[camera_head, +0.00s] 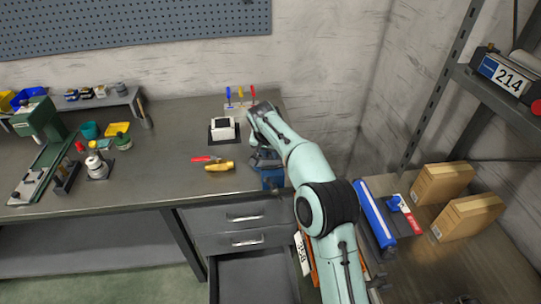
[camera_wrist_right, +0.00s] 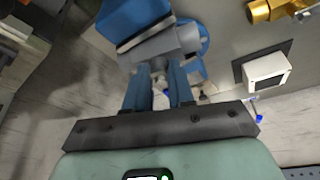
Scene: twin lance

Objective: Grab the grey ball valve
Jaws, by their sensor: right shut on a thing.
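In the head view my right gripper (camera_head: 262,150) is low over the bench's right end, at the blue vise (camera_head: 271,178), mostly hidden by my arm. In the right wrist view its two fingers (camera_wrist_right: 159,78) are shut on a grey part, the grey ball valve (camera_wrist_right: 156,48). The valve is right by the vise's blue body (camera_wrist_right: 132,16). I cannot tell whether the vise jaws still touch it. A blue rounded part shows just right of the valve. My left gripper is not in view.
A yellow brass-coloured piece (camera_head: 219,166) and a red-handled tool (camera_head: 206,158) lie left of the vise. A white box (camera_head: 222,129) stands behind them. Coloured screwdrivers (camera_head: 240,97) stand at the back. An open drawer (camera_head: 252,274) sticks out below. Shelves with cartons (camera_head: 441,184) stand at right.

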